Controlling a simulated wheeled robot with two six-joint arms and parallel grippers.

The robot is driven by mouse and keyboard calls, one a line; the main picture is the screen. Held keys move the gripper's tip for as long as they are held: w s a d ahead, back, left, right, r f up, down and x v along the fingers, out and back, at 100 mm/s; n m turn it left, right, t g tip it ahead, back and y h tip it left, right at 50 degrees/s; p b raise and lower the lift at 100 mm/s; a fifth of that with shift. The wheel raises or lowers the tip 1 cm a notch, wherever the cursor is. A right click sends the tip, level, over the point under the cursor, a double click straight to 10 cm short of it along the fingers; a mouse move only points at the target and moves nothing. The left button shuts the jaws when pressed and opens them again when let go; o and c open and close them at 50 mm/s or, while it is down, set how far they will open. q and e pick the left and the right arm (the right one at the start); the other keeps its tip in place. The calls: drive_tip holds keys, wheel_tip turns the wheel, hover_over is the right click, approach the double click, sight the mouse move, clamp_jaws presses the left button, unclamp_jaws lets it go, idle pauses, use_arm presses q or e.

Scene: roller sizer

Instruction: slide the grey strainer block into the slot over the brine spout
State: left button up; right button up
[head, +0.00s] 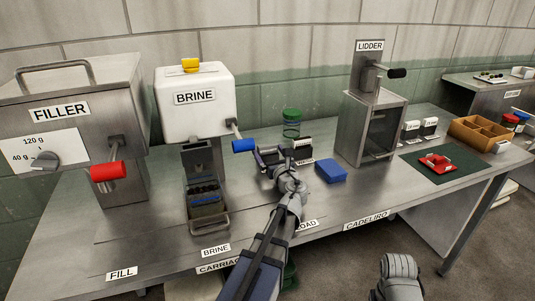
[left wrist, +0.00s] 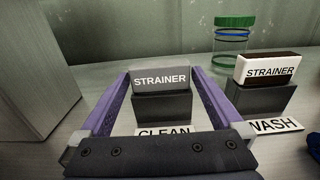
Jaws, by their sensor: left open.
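The grey strainer block (left wrist: 160,77) stands upright on a dark stand (left wrist: 163,107) behind the CLEAN label in the left wrist view. My left gripper (left wrist: 160,72) is open, its purple fingers reaching forward on either side of the block; contact is not clear. In the head view my left gripper (head: 268,158) hides most of this block. A second strainer block (left wrist: 267,69), white and dark brown, sits on the WASH stand to the right. The brine machine (head: 194,104) stands left of my gripper, with a metal spout housing (head: 199,160) beneath it.
A green-lidded jar (head: 291,124) stands behind the stands, and a blue sponge-like block (head: 331,171) lies to the right. The brine machine's blue handle (head: 243,145) juts toward my left gripper. A metal carriage (head: 208,208) sits below the spout. The front bench strip is mostly clear.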

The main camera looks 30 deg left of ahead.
sight(265, 145)
use_arm(q)
drive_tip(key=x, duration=0.4)
drive_tip(key=shift+w+a, duration=0.3)
drive_tip(key=shift+s, duration=0.1)
drive_tip(key=shift+c, duration=0.2)
drive_tip(key=c, duration=1.1)
